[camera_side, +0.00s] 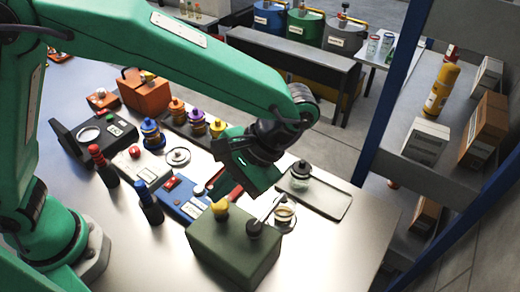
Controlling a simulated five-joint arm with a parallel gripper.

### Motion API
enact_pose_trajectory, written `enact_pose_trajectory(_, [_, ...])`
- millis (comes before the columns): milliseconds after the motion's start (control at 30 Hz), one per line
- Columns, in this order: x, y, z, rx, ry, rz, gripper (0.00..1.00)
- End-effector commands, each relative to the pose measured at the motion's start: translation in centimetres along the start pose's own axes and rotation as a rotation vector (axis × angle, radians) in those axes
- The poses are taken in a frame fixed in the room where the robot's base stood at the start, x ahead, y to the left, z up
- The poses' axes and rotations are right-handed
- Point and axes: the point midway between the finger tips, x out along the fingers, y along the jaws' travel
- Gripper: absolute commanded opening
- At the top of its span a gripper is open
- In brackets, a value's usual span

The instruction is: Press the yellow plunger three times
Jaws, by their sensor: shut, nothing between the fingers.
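A yellow plunger (219,208) stands upright on top of a dark green box (235,250) at the front of the table. A black knob (254,229) sits on the same box, to the right of the plunger. My gripper (240,190) is shut and empty. In the picture it appears above and slightly right of the yellow plunger, with no visible contact. Its fingertips are small and partly hidden by the gripper's own green body, and its exact height over the box is hard to tell.
A blue box (184,200) and dark bottles stand left of the green box. Several capped bottles (197,122) stand in a rack behind. The table's right front is clear.

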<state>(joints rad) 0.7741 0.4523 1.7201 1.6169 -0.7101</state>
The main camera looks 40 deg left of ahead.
Motion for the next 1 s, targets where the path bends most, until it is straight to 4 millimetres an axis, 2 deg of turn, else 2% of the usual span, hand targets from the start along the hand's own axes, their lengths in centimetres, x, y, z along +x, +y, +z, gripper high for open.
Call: enact_pose_trajectory(1000, [0.7,0.21,-0.52,0.0,-0.002,0.002,0.0])
